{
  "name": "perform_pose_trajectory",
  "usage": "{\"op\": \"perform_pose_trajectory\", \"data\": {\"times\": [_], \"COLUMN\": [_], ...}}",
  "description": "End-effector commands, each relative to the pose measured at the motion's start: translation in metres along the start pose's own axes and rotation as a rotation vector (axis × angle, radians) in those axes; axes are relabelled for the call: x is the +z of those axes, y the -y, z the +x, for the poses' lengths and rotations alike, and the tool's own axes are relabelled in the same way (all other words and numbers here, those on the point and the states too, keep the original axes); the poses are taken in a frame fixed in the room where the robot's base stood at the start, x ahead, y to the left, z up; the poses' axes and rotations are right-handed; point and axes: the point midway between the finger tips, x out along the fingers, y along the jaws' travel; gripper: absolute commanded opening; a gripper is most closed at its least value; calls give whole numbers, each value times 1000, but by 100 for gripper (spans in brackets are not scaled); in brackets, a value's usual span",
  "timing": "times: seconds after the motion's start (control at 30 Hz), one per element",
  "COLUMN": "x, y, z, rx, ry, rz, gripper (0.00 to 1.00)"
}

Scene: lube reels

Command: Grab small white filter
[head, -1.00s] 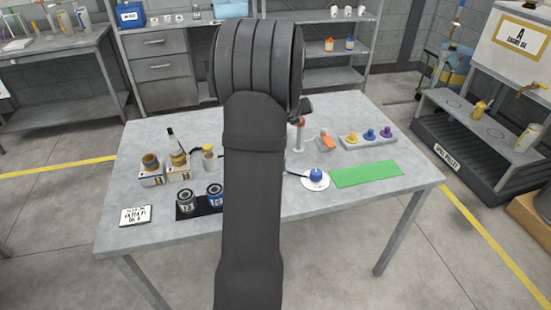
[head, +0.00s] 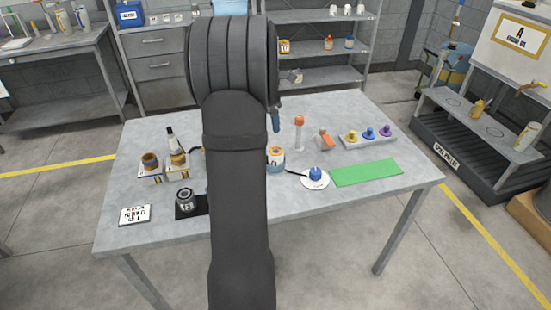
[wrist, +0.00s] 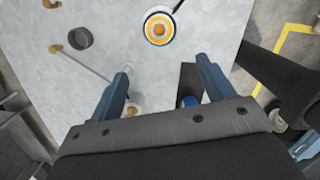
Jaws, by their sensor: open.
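I cannot tell for sure which item is the small white filter. My gripper (wrist: 163,72) is open and empty, with blue fingers pointing down at the table. In the head view my arm hides most of it; one blue finger (head: 275,121) shows above the table.
A black filter (head: 185,199) stands on a dark mat at left; a blue item (wrist: 188,101) shows on that mat. Blue knob on a white disc (head: 315,178), orange-topped post (head: 299,133) and coloured knobs (head: 368,134) stand at right. The green strip (head: 366,173) is clear.

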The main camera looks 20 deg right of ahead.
Motion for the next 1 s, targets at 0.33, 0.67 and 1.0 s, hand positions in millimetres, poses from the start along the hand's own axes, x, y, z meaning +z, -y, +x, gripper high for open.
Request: {"op": "perform_pose_trajectory", "data": {"times": [0.33, 0.67, 1.0], "x": [1, 2, 6], "y": [1, 0, 1], "z": [77, 105, 148], "rx": [-3, -1, -2], "ry": [0, 2, 2], "rz": [0, -1, 0], "gripper": [75, 75, 75]}}
